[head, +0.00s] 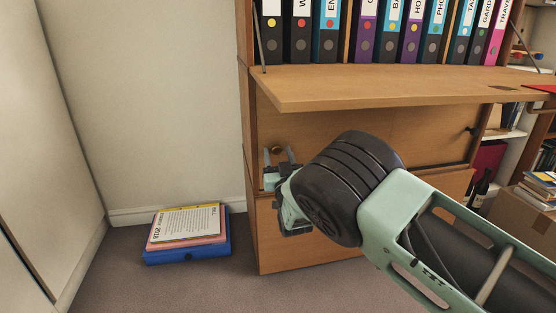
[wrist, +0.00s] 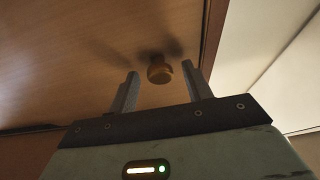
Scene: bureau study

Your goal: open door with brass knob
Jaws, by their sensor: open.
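The door (head: 340,130) is a wide wooden panel of the bureau, below the fold-down writing board, and it looks shut. Its small round brass knob (head: 276,149) is near the door's left edge. In the wrist view the knob (wrist: 159,70) shows between and just beyond the fingertips. My gripper (head: 279,157) is open and empty, with one finger on either side of the knob in the picture. It also shows in the wrist view (wrist: 158,77). I see no contact between the fingers and the knob. My arm hides part of the door's lower middle.
The fold-down board (head: 380,88) juts out above the door and my gripper. Several binders (head: 330,30) stand above it. A blue box file with papers (head: 187,235) lies on the floor at left. A cardboard box (head: 530,212) stands at right. Carpet at front left is clear.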

